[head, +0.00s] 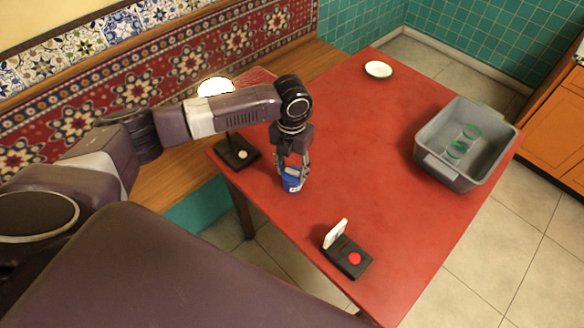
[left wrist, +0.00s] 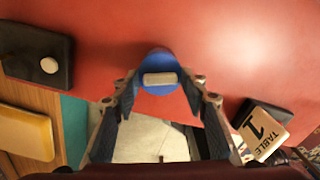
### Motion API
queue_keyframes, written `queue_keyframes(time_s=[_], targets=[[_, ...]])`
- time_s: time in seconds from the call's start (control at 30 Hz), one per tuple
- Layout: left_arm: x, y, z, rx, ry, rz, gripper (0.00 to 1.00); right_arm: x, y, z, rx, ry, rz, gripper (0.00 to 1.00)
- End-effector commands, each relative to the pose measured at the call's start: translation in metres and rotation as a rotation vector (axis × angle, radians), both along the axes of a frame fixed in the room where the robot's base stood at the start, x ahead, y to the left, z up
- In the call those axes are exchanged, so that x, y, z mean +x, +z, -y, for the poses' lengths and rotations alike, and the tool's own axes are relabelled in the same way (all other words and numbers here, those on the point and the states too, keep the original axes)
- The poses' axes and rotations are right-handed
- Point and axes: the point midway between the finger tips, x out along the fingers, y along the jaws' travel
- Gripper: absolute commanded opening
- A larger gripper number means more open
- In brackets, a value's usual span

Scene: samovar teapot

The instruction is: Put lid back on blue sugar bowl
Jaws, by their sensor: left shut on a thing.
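My left gripper (head: 292,176) points down over the near left part of the red table. Its fingers are closed around a small blue piece with a pale bar-shaped knob on top, which looks like the sugar bowl's lid (left wrist: 158,75). In the head view the blue colour (head: 291,185) shows between and just below the fingertips. I cannot make out the bowl as a separate thing; it may be hidden under the lid and fingers. I cannot tell whether the lid rests on it. My right gripper is in neither view.
A grey bin (head: 437,164) with green-rimmed glasses stands at the right. A white dish (head: 378,69) sits at the back. A black stand with a red button and white card (head: 347,257) is near the front edge; a dark-based lamp (head: 237,152) is at the left edge. The table's middle is clear.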

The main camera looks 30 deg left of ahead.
Motion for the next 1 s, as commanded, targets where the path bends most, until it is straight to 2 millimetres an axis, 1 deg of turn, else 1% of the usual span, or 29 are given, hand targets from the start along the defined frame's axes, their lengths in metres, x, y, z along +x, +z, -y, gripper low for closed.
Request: queue_keyframes(time_s=[0.5,0.93,0.97,1.0], targets=[[0.0002,0.0007,0.0004,0.0,0.0,0.001,0.22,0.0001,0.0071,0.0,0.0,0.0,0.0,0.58],[0.0001,-0.0003,0.0004,0.0,0.0,0.001,0.22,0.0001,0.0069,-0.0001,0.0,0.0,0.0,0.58],[0.0001,-0.0003,0.0004,0.0,0.0,0.001,0.43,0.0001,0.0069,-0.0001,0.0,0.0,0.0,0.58],[0.0001,-0.0003,0.0004,0.0,0.0,0.001,0.48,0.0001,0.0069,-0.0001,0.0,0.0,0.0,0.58]])
